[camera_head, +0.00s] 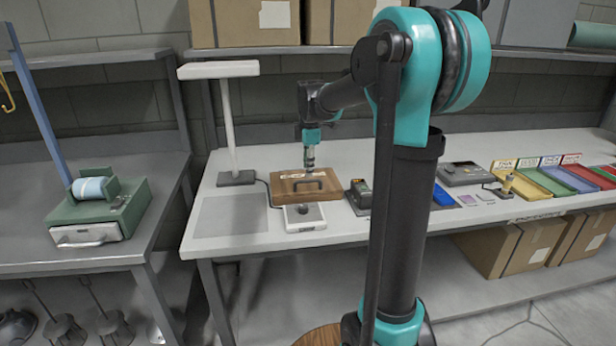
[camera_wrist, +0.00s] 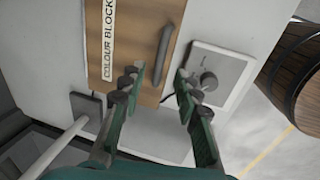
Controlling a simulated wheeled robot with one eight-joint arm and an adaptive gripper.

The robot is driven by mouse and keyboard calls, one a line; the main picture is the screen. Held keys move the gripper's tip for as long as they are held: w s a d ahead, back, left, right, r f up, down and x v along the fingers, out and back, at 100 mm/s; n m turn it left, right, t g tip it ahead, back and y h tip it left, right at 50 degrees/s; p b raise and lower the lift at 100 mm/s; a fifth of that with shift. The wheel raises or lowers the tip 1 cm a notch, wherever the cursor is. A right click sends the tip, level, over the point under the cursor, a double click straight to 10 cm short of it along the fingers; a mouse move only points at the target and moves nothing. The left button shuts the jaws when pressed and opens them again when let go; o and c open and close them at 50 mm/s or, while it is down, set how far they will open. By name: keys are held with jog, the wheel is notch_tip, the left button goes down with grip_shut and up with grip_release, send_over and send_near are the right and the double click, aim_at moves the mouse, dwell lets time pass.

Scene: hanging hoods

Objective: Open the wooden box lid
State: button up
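The wooden box (camera_head: 290,194) stands on the white bench, with its brown lid on top and a dark bar handle (camera_head: 308,184) on the lid. In the wrist view the lid (camera_wrist: 143,35) carries a label strip reading "COLOUR BLOCK", and the handle (camera_wrist: 163,50) runs lengthwise near the lid's edge. The lid looks closed. My gripper (camera_wrist: 157,78) is open, its two fingers apart with nothing between them. In the head view my gripper (camera_head: 310,165) is above the box near the handle. I cannot tell whether it touches.
A white device with a dark knob (camera_head: 305,217) sits right in front of the box. A white lamp (camera_head: 230,120) stands behind left. A dark device (camera_head: 360,193) is close right. Coloured trays (camera_head: 560,180) line the right end. The grey mat (camera_head: 229,215) is bare.

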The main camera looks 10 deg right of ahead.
aim_at(308, 181)
jog(key=shift+w+f, duration=0.25)
jog(key=shift+f, duration=0.9)
jog(key=shift+w+f, duration=0.2)
jog(key=shift+f, duration=0.9)
grip_shut()
